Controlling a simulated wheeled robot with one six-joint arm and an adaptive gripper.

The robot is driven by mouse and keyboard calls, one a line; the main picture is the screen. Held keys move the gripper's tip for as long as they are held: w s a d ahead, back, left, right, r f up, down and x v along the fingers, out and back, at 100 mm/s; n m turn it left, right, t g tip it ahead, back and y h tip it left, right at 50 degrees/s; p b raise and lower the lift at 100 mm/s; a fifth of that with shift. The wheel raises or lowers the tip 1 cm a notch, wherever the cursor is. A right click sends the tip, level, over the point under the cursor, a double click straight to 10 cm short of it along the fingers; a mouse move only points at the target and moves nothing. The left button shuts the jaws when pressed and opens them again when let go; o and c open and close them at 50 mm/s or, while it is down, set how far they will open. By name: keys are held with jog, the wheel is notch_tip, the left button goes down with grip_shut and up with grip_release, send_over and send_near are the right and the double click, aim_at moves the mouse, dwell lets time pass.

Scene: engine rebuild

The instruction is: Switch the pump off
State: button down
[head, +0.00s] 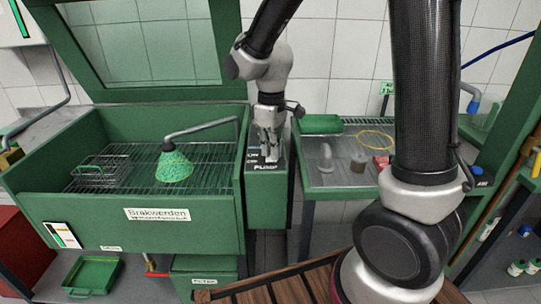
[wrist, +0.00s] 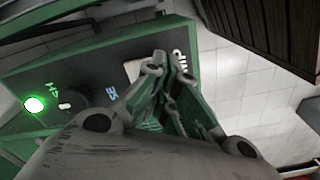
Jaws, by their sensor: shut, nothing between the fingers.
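The green pump box (head: 266,200) stands between the wash basin and the side tray, with "PUMP" lettering on its upper part. My gripper (head: 270,155) is shut and empty, pointing down at the top of this box. In the wrist view the shut fingertips (wrist: 172,62) lie over the box's dark panel (wrist: 85,72). I cannot tell whether the fingers touch the panel.
The green wash basin (head: 130,222) is at left, with a spout (head: 200,128) over a green cone-shaped form (head: 174,165) and a wire basket (head: 96,176). At right a steel tray (head: 330,178) holds small parts and a yellow ring (head: 376,139). A wooden slatted surface (head: 290,285) is in front.

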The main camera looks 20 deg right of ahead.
jog(key=shift+f, duration=0.45)
jog(key=shift+r, duration=3.55)
jog(key=s, duration=0.1)
jog(key=s+d+m, duration=0.1)
jog(key=s+m, duration=0.1)
jog(key=shift+s+d+f+g, duration=0.1)
jog(key=shift+d+f+g, duration=0.2)
jog(key=shift+f, duration=0.1)
jog(key=s+d+r+m+t, duration=0.2)
jog(key=s+d+r+m, duration=0.1)
jog(key=s+d, duration=0.3)
jog(key=s+d+r+m+t, duration=0.3)
jog(key=s+d+r, duration=0.3)
jog(key=s, duration=0.3)
jog(key=shift+s+d+r, duration=0.15)
jog(key=shift+s+d, duration=0.25)
jog(key=shift+d, duration=0.25)
